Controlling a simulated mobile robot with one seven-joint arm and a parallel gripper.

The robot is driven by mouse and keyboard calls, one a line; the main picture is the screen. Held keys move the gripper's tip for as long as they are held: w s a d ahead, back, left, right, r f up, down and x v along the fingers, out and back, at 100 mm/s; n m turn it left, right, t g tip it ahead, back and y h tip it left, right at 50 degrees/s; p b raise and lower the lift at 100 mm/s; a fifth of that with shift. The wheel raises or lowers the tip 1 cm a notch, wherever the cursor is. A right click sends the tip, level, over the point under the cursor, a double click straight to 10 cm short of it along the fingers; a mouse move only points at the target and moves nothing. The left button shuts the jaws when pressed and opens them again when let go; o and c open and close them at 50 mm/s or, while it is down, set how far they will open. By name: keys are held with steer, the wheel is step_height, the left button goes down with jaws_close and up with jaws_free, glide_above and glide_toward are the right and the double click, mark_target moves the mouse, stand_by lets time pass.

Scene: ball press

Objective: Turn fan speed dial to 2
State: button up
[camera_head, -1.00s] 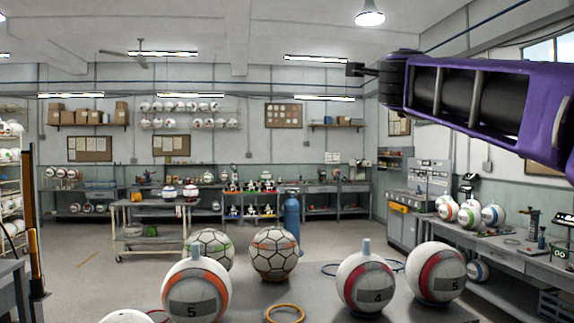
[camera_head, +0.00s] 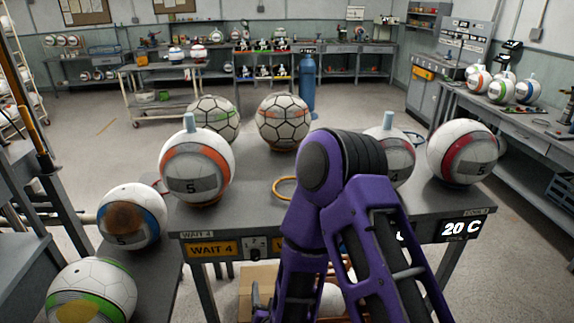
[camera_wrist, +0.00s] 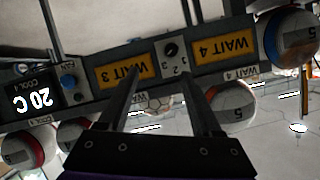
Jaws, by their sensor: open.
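The bench front panel shows upside down in the wrist view. A blue round knob (camera_wrist: 68,81) sits beside the lit 20 C display (camera_wrist: 34,100), under a small label that seems to read FAN. A black dial (camera_wrist: 171,49) with small numbers sits between the WAIT 3 sign (camera_wrist: 126,71) and the WAIT 4 sign (camera_wrist: 222,46); its setting is too small to read. My gripper (camera_wrist: 160,78) is open and empty, fingers pointing toward the panel near the black dial, apart from both controls.
Several balls stand on the bench top (camera_head: 430,201), including an orange-striped ball (camera_head: 196,166) and a red-striped ball (camera_head: 462,152). A blue-striped ball (camera_head: 132,216) and a green-striped ball (camera_head: 91,291) lie at the lower left. A cardboard box (camera_head: 258,277) is under the bench.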

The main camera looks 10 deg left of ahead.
steer(key=s+r, duration=0.2)
steer(key=s, duration=0.1)
steer(key=y+b, duration=0.1)
steer(key=b, duration=0.3)
glide_toward(256, 258)
steer(key=x, duration=0.9)
steer(key=shift+r, duration=0.1)
steer(key=shift+c, duration=0.3)
jaws_close()
